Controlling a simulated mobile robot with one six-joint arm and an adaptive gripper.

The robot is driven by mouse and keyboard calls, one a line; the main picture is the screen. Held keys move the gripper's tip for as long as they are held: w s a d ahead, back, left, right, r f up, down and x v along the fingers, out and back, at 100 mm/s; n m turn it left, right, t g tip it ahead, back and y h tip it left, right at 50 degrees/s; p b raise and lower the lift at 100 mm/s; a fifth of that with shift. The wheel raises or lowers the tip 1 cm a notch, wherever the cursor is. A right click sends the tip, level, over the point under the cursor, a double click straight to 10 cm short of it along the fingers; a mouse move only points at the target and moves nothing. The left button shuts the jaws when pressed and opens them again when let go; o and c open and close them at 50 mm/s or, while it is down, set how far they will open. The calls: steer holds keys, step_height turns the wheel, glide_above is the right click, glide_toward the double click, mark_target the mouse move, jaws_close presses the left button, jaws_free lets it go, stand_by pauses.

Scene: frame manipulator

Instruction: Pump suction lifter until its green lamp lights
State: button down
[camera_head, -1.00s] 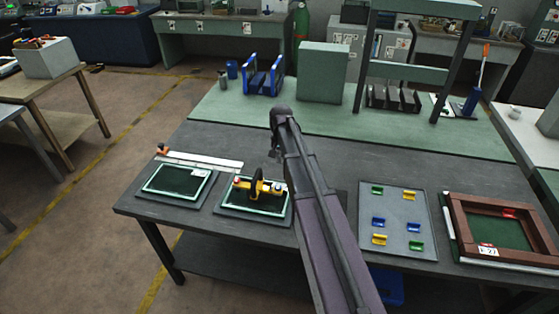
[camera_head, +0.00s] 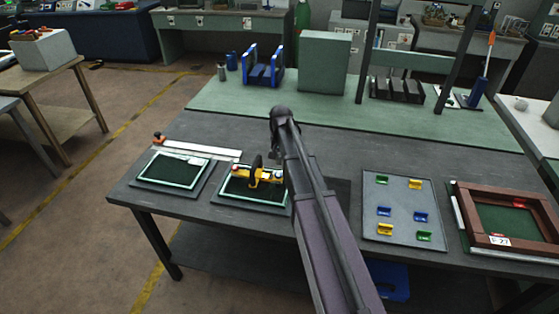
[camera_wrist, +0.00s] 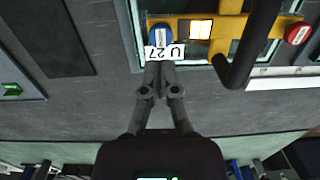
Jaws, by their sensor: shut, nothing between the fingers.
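The suction lifter (camera_head: 266,178) is a yellow bar with a black upright handle (camera_head: 257,168). It lies on a dark pane with a pale green frame on the bench. The black handle (camera_wrist: 250,50) crosses the bar. My gripper (camera_wrist: 158,68) is shut and empty, its tips by the white "U 27" label (camera_wrist: 165,52) beside the blue knob. Whether they touch is unclear.
A second framed pane (camera_head: 175,170) lies left, with a white strip (camera_head: 200,149) behind it. Right are a grey board with coloured clips (camera_head: 400,205) and a brown wooden frame (camera_head: 510,240). A green box (camera_head: 324,65) and blue rack (camera_head: 263,65) stand behind. The bench middle is clear.

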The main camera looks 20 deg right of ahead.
mark_target(279, 175)
steer(key=shift+a+f+b, duration=0.1)
steer(key=shift+f+b, duration=1.95)
steer(key=shift+f, duration=0.3)
steer(key=shift+f+b, duration=0.65)
steer(key=shift+s+f+b, duration=0.1)
steer(key=shift+f+b, duration=0.2)
steer(key=shift+s, duration=0.25)
steer(key=shift+f, duration=0.1)
steer(key=shift+w, duration=0.1)
step_height(279, 175, up, 14)
steer(key=p, duration=1.4)
steer(key=shift+w+d, duration=0.25)
